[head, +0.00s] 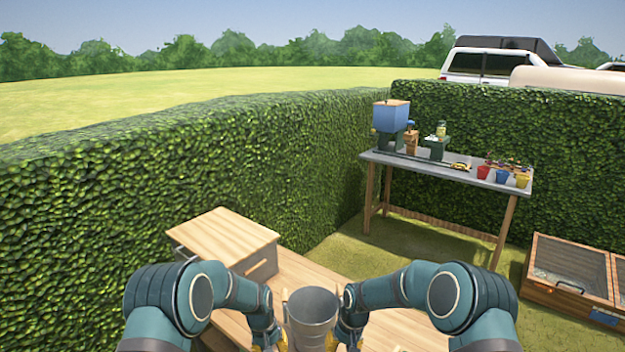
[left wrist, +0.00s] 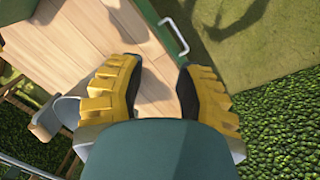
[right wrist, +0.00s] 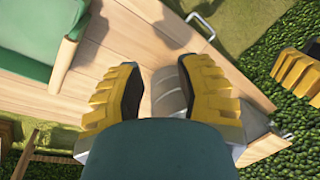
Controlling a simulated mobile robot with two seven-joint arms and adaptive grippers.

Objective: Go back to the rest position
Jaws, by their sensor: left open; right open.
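In the head view my two arms reach in from the bottom left and bottom right over a wooden table (head: 400,330). My left gripper (left wrist: 158,85) is open with nothing between its yellow fingers. My right gripper (right wrist: 158,85) is open; part of a grey metal pot shows behind and between its fingers. The pot (head: 312,308) stands between my two grippers in the head view; its lower part is hidden. Whether a finger touches it I cannot tell. In the head view both grippers are mostly hidden at the bottom edge.
A wooden box (head: 222,238) sits on the table's left. A hedge (head: 150,190) runs along the left and back. A grey-topped bench (head: 420,168) holds a blue container (head: 391,115) and several small pots. A wooden cold frame (head: 570,265) lies at right. Grass between is clear.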

